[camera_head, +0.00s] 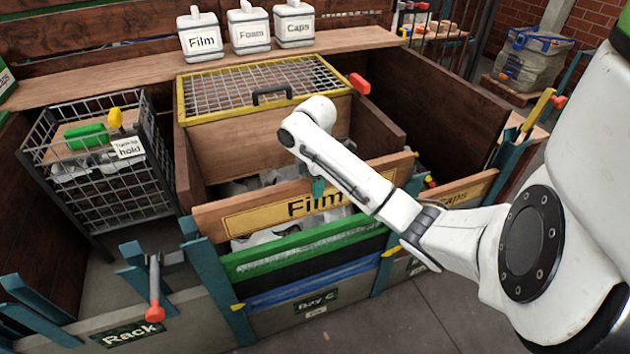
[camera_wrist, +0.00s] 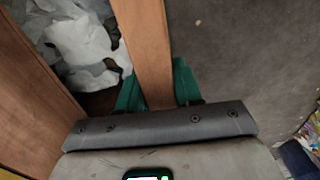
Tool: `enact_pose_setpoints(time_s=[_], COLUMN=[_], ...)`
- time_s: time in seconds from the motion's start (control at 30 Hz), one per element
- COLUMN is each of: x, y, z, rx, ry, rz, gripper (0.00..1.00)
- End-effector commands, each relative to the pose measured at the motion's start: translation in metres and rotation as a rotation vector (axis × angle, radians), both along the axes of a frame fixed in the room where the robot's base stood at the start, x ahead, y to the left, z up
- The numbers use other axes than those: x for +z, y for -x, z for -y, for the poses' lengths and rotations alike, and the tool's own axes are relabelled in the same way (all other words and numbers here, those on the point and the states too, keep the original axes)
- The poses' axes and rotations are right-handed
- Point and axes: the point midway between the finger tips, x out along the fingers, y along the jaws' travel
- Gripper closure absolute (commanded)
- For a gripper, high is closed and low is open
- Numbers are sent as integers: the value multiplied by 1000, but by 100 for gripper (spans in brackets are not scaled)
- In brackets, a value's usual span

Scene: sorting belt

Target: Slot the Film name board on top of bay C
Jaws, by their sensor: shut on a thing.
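The Film name board (camera_head: 240,218), wooden with a yellow label, is held across the front of bay C (camera_head: 316,303). My gripper (camera_head: 318,186) is shut on its upper edge near the middle; my arm hides part of its right side. In the wrist view the board (camera_wrist: 142,40) runs between the teal fingers (camera_wrist: 158,92). Below it is the bay's green front slat (camera_head: 300,250), with white scraps showing in a gap between them. The board's left end is close to the teal post (camera_head: 203,262); whether it sits in a slot I cannot tell.
A Caps board (camera_head: 470,190) is on the right. A mesh lid with a yellow frame (camera_head: 180,100) lies behind the bay. A wire basket (camera_head: 120,190) stands left, above the Rack panel (camera_head: 90,335). Film, Foam and Caps containers (camera_head: 203,55) stand on the back shelf. The floor in front is clear.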

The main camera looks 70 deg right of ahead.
Motion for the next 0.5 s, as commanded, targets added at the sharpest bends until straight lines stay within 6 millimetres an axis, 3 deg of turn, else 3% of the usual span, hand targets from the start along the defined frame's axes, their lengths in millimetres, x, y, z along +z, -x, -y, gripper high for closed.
enact_pose_setpoints(time_s=[0.5], x=[-57], y=[0], z=[1], rx=[-1], ry=[3], rz=[1], gripper=[100])
